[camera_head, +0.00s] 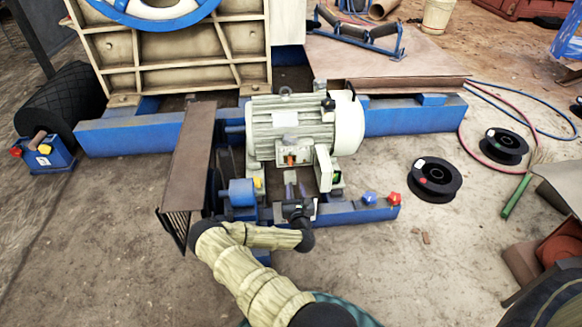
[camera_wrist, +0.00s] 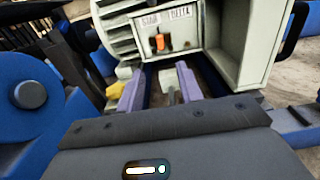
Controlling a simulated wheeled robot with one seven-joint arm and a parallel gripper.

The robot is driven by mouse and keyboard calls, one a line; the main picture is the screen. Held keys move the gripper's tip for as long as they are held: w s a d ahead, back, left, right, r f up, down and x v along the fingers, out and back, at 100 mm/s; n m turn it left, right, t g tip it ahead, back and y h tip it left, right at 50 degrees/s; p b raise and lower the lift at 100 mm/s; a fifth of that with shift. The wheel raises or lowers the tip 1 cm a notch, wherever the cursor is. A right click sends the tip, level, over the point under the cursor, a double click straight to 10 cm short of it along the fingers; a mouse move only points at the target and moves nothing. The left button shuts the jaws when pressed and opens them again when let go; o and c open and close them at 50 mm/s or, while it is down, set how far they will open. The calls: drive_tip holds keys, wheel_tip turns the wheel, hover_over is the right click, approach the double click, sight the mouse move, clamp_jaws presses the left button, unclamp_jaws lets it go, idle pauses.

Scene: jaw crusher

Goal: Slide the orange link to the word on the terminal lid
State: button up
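The motor's terminal box (camera_head: 294,150) faces me on the side of the pale motor (camera_head: 290,115). In the wrist view, the small orange link (camera_wrist: 160,42) stands in the recessed panel, below two small labels that seem to read STAR on the left and DELTA on the right. The link is closer to the left label. It also shows in the head view (camera_head: 291,160). A pale open-sided box part (camera_wrist: 245,45) stands right of the panel; no word is readable on it. My gripper (camera_wrist: 160,72) is open and empty, its two fingers pointing at the panel, short of the link.
A blue cylinder (camera_wrist: 32,95) and a yellow knob (camera_wrist: 115,90) are left of my gripper. A brown guard (camera_head: 190,155) stands left. Cable reels (camera_head: 434,180) lie on the floor.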

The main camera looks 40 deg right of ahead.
sight(291, 163)
drive_tip(key=b+x, duration=0.6)
drive_tip(key=x, duration=0.7)
drive_tip(key=shift+f, duration=0.1)
drive_tip(key=shift+w+d, duration=0.3)
drive_tip(key=shift+c, duration=0.3)
clamp_jaws()
